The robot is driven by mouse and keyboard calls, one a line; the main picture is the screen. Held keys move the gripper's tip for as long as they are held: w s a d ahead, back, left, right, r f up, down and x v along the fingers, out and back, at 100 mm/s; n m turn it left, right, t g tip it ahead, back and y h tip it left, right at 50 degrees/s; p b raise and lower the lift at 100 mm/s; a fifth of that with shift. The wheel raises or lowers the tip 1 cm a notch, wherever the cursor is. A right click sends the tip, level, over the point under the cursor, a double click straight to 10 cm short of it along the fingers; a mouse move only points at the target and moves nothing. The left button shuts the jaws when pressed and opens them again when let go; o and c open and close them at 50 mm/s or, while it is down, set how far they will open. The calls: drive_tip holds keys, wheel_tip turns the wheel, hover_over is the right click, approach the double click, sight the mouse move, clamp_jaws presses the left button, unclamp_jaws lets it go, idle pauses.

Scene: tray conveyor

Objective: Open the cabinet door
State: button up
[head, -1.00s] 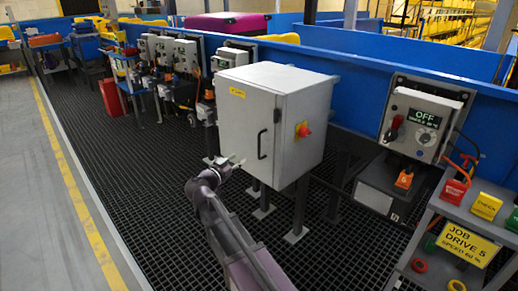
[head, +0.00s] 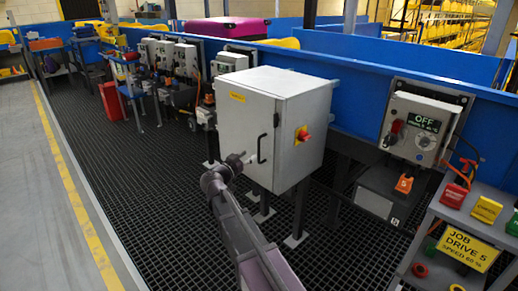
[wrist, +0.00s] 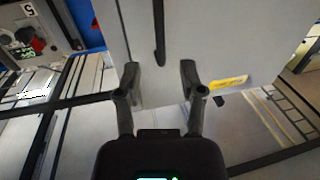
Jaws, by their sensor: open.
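The grey cabinet (head: 305,110) stands on legs, its door (head: 235,115) shut, with a yellow label near the top. The black bar handle (head: 262,148) is upright near the door's right edge. My gripper (head: 246,160) is close to the door, at the handle's lower part. In the wrist view my gripper (wrist: 160,70) is open, one finger on each side of the handle's line. The handle (wrist: 159,28) runs from the top edge down to about the fingertips. The fingers look apart from it; whether it lies between them in depth I cannot tell.
A red and yellow switch (head: 302,134) sits on the cabinet's right side. A drive box (head: 418,125) reading OFF is on the blue conveyor wall to the right. A cart (head: 460,215) with coloured blocks stands front right.

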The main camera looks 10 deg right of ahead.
hover_over(259, 161)
drive_tip(key=shift+w+d, duration=0.1)
drive_tip(key=shift+w, duration=0.2)
clamp_jaws()
idle(0.4)
